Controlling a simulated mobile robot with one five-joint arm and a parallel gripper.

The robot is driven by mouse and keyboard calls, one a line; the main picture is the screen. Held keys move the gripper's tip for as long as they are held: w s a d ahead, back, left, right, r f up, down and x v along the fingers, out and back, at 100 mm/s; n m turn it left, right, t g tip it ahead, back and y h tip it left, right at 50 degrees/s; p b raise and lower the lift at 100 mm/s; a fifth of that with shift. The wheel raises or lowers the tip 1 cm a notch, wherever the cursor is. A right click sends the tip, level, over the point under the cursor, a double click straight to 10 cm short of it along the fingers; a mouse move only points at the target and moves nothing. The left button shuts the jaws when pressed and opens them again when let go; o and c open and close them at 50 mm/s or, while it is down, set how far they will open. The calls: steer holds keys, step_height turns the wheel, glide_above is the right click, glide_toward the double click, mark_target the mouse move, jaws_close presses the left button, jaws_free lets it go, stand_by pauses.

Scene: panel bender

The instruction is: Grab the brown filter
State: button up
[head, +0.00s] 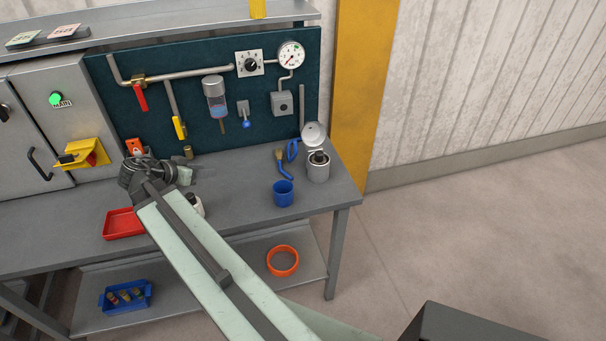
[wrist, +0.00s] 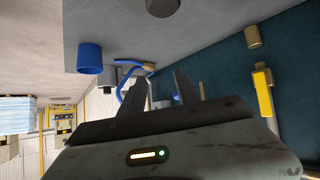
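A small brown cylinder (head: 188,152), which looks like the brown filter, is at the foot of the teal panel, below the yellow-handled valve. It also shows in the wrist view (wrist: 253,37), upper right, beside the yellow handle. I cannot tell whether it stands on the bench or is fixed to the pipe. My gripper (head: 205,172) is low over the bench, just in front of the panel, and points right. In the wrist view its two fingers (wrist: 156,82) are apart with nothing held between them. The brown cylinder is outside the fingers, to one side.
A red tray (head: 123,224) and a partly hidden bottle (head: 197,206) are near my arm. Valve handles jut from the panel (head: 190,90).

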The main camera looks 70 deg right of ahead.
steer(key=s+d+f+m+g+h+b, duration=0.15)
steer(key=s+d+m+g+b, duration=0.25)
steer(key=s+d, duration=0.95)
steer(key=m+g+b, duration=0.2)
glide_toward(314, 161)
steer(key=s+d+r, duration=0.1)
steer(key=s+d, duration=0.1)
steer(key=d, duration=0.2)
steer(key=shift+y, duration=0.35)
steer(key=shift+s+r+b+x, duration=0.15)
steer(key=shift+b+x, duration=0.35)
steer(key=shift+x, duration=0.8)
steer(key=shift+s+r+b+x, duration=0.15)
steer(key=shift+b+x, duration=0.35)
steer(key=shift+x, duration=0.85)
steer(key=shift+w+a, duration=0.1)
jaws_close()
